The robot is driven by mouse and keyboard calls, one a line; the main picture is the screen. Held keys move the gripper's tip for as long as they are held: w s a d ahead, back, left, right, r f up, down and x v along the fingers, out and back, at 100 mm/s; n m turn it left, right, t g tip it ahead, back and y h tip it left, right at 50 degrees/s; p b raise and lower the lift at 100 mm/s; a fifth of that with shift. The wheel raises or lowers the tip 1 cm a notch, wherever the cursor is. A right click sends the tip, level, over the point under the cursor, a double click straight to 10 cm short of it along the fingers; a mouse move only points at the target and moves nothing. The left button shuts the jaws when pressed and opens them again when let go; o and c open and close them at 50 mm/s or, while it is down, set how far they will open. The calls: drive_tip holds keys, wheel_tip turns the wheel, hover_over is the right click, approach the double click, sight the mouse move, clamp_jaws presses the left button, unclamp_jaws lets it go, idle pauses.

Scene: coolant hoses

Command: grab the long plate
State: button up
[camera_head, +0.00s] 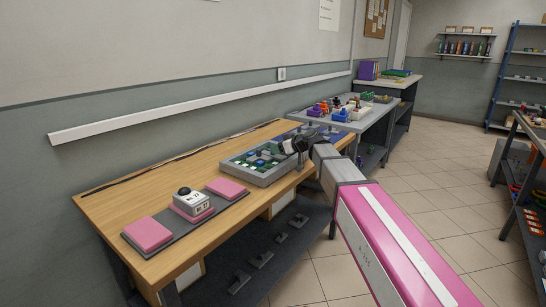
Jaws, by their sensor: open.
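A long, flat dark grey plate (176,228) lies along the front left of the wooden bench. It may be the long plate, but I cannot be sure. Two pink blocks (148,234) and a white unit with a black round top (192,199) on a pink base stand on it. My gripper (299,146) is open, at the right part of the bench near the grey tray and well away from the plate. Its dark fingers are small in this view, and I cannot tell whether they touch anything.
A grey tray (247,176) of green, blue and white parts stands on the bench between plate and gripper. A blue mat (286,134) lies behind. Several grey brackets (260,260) sit on the lower shelf. Farther benches hold coloured parts. The tiled floor (440,190) at right is open.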

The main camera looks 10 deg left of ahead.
drive_tip(key=x, duration=0.2)
drive_tip(key=shift+w+a+f, duration=0.15)
drive_tip(key=shift+a, duration=0.1)
drive_tip(key=shift+c, duration=0.3)
clamp_jaws()
